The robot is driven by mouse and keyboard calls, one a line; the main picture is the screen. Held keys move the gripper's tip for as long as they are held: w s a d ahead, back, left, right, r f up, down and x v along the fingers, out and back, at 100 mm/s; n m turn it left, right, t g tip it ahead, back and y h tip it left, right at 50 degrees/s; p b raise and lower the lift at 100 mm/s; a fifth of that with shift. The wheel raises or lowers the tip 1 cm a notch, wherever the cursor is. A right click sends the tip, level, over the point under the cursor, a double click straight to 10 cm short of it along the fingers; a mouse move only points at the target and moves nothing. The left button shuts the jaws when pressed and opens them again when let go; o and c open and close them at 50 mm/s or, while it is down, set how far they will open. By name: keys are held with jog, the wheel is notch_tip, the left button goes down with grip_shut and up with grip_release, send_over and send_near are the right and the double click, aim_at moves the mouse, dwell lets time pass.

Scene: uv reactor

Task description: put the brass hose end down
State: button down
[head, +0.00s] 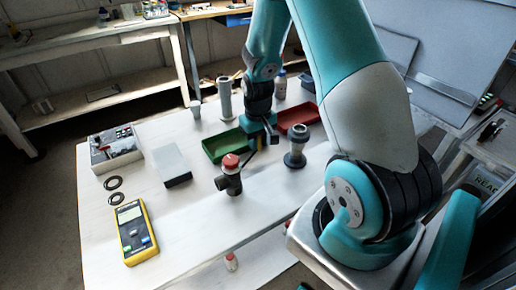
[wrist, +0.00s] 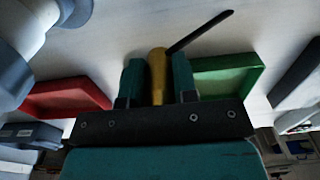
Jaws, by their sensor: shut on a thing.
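The brass hose end (wrist: 157,75) is a brass-coloured fitting with a thin black hose (wrist: 200,32) leading off to the upper right in the wrist view. My gripper (wrist: 158,70) is shut on it, one teal finger on each side. In the head view my gripper (head: 259,130) is low over the white table (head: 190,228), between the green tray (head: 222,147) and the red tray (head: 297,118).
A dark fitting with a red cap (head: 230,163) and a grey flanged pipe (head: 296,147) stand close in front of my gripper. The front middle table is clear.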

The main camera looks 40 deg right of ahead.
jog(key=shift+f, duration=1.7)
jog(key=shift+f, duration=0.15)
jog(key=c, duration=0.9)
grip_release()
